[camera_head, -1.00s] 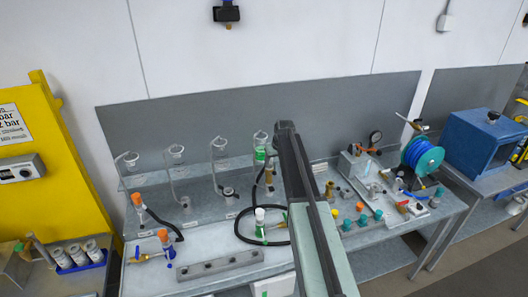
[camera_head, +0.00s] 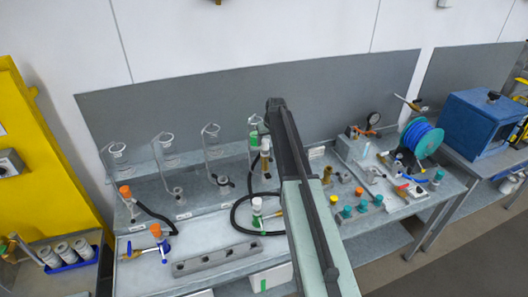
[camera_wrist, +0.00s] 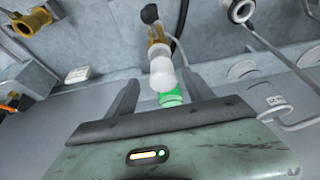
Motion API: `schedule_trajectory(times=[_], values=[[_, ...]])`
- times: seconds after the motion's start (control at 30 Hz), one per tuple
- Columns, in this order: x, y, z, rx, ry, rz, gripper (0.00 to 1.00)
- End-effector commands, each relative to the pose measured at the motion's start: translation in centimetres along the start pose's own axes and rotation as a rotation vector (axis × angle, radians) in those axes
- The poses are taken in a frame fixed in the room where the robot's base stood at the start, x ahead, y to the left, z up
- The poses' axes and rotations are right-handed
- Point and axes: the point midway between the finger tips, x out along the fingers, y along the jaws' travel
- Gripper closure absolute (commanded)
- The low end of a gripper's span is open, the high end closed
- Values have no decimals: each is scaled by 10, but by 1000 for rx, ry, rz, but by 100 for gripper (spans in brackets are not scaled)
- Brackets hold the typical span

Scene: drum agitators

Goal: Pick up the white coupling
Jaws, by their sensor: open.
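The white coupling (camera_wrist: 163,76) shows in the wrist view between the two fingers of my gripper (camera_wrist: 161,82). My gripper is open, with a gap visible on both sides of the coupling. A brass fitting (camera_wrist: 160,53) adjoins its far end, and a green part (camera_wrist: 171,98) shows at its near end. In the head view the white coupling (camera_head: 265,143) appears just left of my arm, above the brass fitting (camera_head: 264,161). My gripper's fingers cannot be made out in the head view. I cannot tell whether a finger touches the coupling.
A second white-topped, green-banded piece (camera_head: 257,204) stands inside a black hose loop on the bench. Orange-capped fittings (camera_head: 125,191) and glass vessels (camera_head: 165,143) stand at left. A blue hose reel (camera_head: 421,140) and small coloured fittings stand at right. A grey panel (camera_head: 340,90) closes the back.

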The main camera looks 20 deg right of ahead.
Motion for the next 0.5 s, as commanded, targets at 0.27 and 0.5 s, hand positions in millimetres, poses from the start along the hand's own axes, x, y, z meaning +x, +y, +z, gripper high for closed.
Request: schedule_trajectory(times=[0.27,0.5], values=[[49,-4,3,-2,0,-1,39],[46,-5,1,-2,0,-1,39]])
